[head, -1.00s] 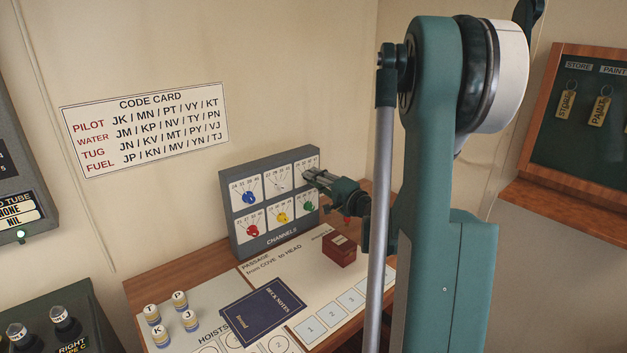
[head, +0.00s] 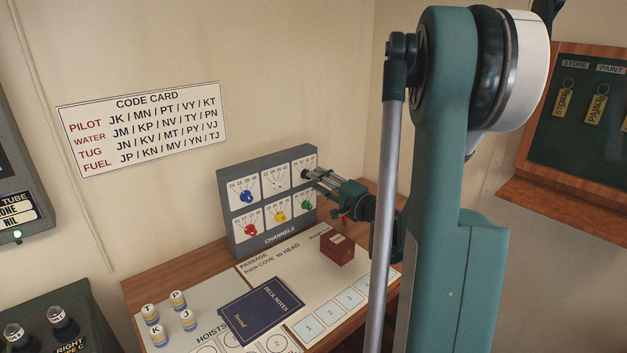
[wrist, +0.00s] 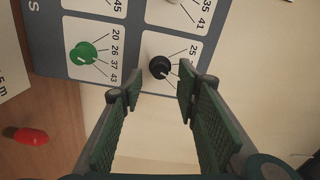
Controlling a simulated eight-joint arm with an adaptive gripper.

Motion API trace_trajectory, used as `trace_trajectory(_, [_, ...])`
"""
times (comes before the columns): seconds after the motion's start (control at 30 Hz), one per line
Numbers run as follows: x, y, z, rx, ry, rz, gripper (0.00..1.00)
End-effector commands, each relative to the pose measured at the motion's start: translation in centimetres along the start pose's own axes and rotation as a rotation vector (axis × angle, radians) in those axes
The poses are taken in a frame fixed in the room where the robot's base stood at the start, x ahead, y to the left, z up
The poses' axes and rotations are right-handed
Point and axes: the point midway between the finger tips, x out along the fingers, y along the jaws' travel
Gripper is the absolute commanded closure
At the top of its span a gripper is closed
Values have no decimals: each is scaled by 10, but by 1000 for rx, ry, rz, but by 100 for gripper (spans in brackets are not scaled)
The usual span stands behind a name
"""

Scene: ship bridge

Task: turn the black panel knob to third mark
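The black panel knob (wrist: 160,67) is in the top right cell of the grey channels panel (head: 227,200). In the wrist view it lies just beyond my gripper (wrist: 159,91), roughly between the fingertips. The fingers are open, with a clear gap and nothing between them. A light pointer line shows on the knob, but which mark it meets is unclear. The number 25 shows beside it; a finger hides some of the other marks. In the head view my gripper (head: 313,181) is at the panel's right side, close in front of the knob.
The green knob (wrist: 83,53) sits in the neighbouring cell, below the black one in the head view. A dark red box (head: 338,249) stands on the desk below my gripper. A blue notebook (head: 261,311) and several lettered pegs (head: 189,320) are further left.

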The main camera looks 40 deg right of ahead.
Motion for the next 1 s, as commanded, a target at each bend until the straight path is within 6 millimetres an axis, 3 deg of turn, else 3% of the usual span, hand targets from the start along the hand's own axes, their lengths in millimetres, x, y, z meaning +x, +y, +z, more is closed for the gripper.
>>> trace_trajectory(0.3, [-50, 0, 0, 0, 2, 0, 68])
trace_trajectory(0.5, [-70, 0, 0, 0, 1, 0, 68])
trace_trajectory(1.0, [-78, 0, 0, 0, 0, 0, 68])
